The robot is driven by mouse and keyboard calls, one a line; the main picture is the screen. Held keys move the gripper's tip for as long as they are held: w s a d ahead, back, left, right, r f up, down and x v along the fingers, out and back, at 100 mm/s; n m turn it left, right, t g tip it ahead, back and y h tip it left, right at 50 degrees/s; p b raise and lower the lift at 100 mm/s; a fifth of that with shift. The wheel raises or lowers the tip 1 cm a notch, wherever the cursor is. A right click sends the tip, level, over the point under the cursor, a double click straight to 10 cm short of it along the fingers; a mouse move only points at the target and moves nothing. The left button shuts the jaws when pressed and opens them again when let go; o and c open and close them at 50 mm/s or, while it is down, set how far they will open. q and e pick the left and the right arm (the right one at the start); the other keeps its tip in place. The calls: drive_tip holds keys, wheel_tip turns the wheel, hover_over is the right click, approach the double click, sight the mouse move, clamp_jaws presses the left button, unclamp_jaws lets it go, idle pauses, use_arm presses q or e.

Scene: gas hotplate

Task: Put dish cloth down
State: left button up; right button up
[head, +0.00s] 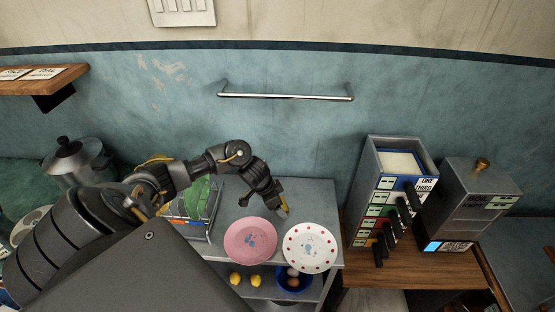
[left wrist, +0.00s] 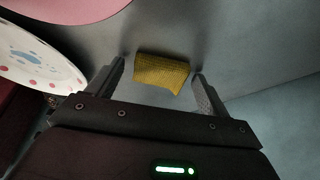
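A small yellow dish cloth (left wrist: 162,72) shows in the left wrist view between my left gripper's fingers (left wrist: 160,72). The fingers are spread, with a narrow gap on each side of the cloth. The cloth appears to lie on the grey counter, though its contact is hard to tell. In the head view, my left gripper (head: 280,205) points down over the counter (head: 315,195), just behind the plates. My right gripper is not in view.
A pink plate (head: 250,241) and a white dotted plate (head: 310,248) lie at the counter's front. A dish rack (head: 200,226) stands left, a switch box (head: 395,185) right. A metal rail (head: 285,97) is on the wall. Counter right of the gripper is clear.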

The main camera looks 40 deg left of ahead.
use_arm(q)
drive_tip(key=shift+a+r, duration=0.1)
drive_tip(key=shift+r, duration=0.5)
drive_tip(key=v, duration=1.1)
drive_tip(key=shift+p, duration=0.3)
drive_tip(key=shift+s+r, duration=0.1)
